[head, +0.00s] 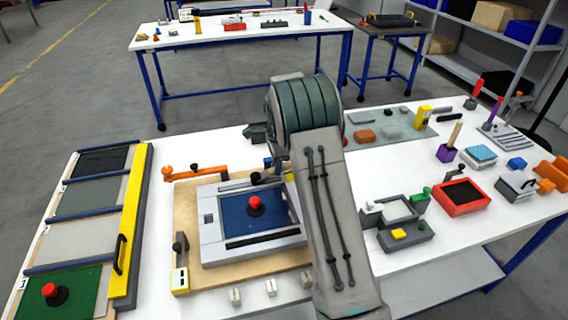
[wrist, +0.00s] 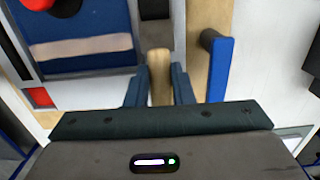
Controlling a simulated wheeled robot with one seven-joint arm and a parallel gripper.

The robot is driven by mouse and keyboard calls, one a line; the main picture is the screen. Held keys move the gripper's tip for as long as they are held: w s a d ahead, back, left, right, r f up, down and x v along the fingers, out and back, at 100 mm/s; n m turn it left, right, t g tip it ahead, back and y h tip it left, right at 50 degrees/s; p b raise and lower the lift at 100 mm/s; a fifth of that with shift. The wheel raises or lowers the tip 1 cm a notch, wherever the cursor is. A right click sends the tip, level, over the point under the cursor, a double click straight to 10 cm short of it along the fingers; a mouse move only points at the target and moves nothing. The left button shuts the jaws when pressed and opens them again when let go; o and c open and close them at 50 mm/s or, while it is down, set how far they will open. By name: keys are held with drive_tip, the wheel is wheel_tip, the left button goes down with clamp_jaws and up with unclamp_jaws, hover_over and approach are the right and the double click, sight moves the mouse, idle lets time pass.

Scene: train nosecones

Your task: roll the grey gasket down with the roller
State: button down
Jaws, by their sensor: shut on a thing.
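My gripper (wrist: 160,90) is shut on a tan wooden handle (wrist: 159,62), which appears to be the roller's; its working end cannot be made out. In the head view my arm hides most of the gripper and the roller. A light grey frame (head: 215,246) surrounds a blue panel (head: 235,222) on a wooden board (head: 182,205). The blue panel, with a red knob (head: 254,203) on it, also shows at the upper left of the wrist view (wrist: 95,25). I cannot tell the grey gasket apart from the frame with certainty.
A blue-ended dark handle (wrist: 217,70) stands close right of the fingers. An orange lever (head: 195,174) and a toggle clamp (head: 180,265) edge the board. A rack of sheets with a yellow bar (head: 130,225) is at left; a red tray (head: 462,194) and small parts are at right.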

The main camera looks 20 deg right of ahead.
idle(0.5)
drive_tip(key=shift+d, duration=1.05)
drive_tip(key=shift+f, duration=0.15)
idle(0.9)
idle(0.3)
drive_tip(key=shift+d, duration=0.1)
drive_tip(key=shift+d+r, duration=0.2)
drive_tip(key=shift+d, duration=0.8)
